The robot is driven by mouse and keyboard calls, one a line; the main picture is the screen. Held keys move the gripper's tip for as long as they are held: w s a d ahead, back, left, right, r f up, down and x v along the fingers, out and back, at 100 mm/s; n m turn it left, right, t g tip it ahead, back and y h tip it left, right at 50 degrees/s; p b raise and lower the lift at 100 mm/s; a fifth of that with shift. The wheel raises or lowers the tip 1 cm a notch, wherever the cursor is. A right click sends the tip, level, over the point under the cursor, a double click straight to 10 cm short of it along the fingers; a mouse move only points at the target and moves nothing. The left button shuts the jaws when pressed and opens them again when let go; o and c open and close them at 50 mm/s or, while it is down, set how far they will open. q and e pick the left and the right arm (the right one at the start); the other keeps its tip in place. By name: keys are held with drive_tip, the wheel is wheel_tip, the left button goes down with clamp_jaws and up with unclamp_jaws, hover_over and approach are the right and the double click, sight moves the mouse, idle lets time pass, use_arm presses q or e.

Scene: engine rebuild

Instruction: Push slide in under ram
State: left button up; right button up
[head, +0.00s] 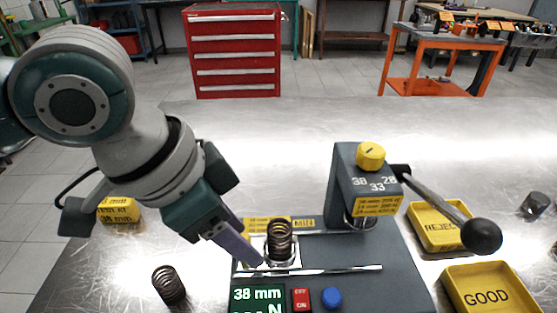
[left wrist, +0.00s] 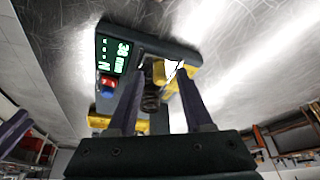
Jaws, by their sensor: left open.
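The slide (head: 297,252) is a small pale plate at the left of the grey spring tester (head: 405,275). A dark coil spring (head: 280,238) stands upright on it. The ram (head: 360,222) is under the tester's head, to the right of the slide and apart from the spring. My left gripper (head: 250,247) is open, its fingers pointing down at the left side of the slide, close to the spring. In the left wrist view the spring (left wrist: 151,98) shows between the two spread fingers (left wrist: 160,100). Whether a finger touches the slide cannot be told. My right gripper is not in view.
A second spring (head: 169,285) stands on the metal bench left of the tester. The lever with a black knob (head: 482,236) reaches out right, above the yellow REJECT tray (head: 424,238). The yellow GOOD tray (head: 452,283) is in front. A display (head: 257,297) reads 38 mm.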

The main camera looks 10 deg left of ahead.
use_arm(q)
clamp_jaws()
idle(0.4)
idle(1.0)
